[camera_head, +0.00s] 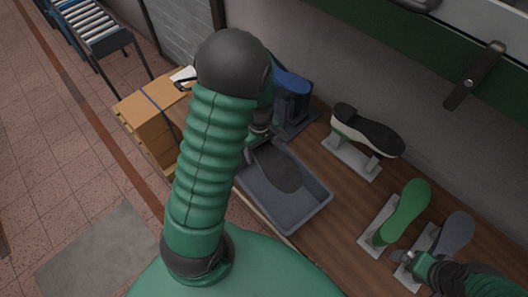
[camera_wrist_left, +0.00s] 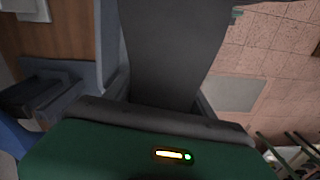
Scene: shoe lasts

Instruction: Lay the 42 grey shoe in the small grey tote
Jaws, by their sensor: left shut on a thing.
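A dark grey shoe (camera_head: 276,168) is over the small grey tote (camera_head: 292,224), its sole facing up. My left gripper (camera_head: 256,140) is shut on one end of it, at the tote's far left side. In the left wrist view the shoe (camera_wrist_left: 175,45) stretches away from the jaws, with tote walls on both sides. I cannot tell whether it touches the tote floor. No size mark is readable. Another grey shoe (camera_head: 456,234) is on a stand at the right. My right gripper (camera_head: 402,257) is beside that stand; its jaws are too small to read.
A green shoe (camera_head: 407,206) and a black-soled shoe (camera_head: 370,132) rest on stands right of the tote. Cardboard boxes (camera_head: 150,118) are at left. Bare wooden table (camera_head: 335,205) lies right of the tote.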

